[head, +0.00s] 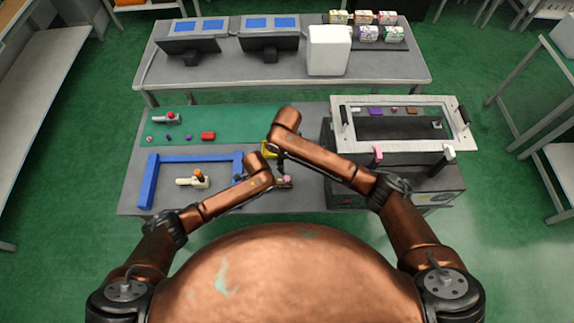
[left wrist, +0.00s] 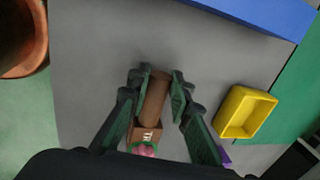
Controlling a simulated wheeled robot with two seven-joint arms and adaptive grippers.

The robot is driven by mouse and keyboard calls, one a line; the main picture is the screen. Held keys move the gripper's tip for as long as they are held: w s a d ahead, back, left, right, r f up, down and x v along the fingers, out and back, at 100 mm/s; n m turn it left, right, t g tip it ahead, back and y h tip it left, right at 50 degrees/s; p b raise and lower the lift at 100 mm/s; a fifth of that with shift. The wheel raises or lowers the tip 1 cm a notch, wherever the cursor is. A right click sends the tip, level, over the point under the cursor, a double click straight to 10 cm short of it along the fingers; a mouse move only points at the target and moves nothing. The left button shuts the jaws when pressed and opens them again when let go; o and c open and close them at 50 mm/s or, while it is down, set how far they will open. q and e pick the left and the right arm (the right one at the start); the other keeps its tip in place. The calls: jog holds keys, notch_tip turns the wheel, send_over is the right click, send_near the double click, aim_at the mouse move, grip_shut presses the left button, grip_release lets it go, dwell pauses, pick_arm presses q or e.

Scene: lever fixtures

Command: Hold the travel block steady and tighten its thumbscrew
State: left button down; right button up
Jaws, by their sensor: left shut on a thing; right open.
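In the left wrist view, the fingers of my left gripper (left wrist: 155,95) are closed around a brown cylinder-like part (left wrist: 153,98). Below it is a brown block (left wrist: 147,133) with white marks, which looks like the travel block. A pink part (left wrist: 143,151) at the bottom may be its thumbscrew; it is partly cut off by my gripper body. In the head view, the pinkish end of the piece (head: 285,181) shows small at my left gripper (head: 278,183). My right gripper (head: 281,160) is open, just above it in the picture; its fingertips are hard to make out.
A yellow bin (head: 268,149) is close behind the grippers. A blue frame (head: 151,183) surrounds a cream lever piece (head: 188,181) at left. A green mat (head: 235,121) holds small parts. A metal-framed black fixture (head: 345,130) stands at right. Grey table shows between.

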pick_arm(q)
jog(key=c, duration=1.7)
grip_release()
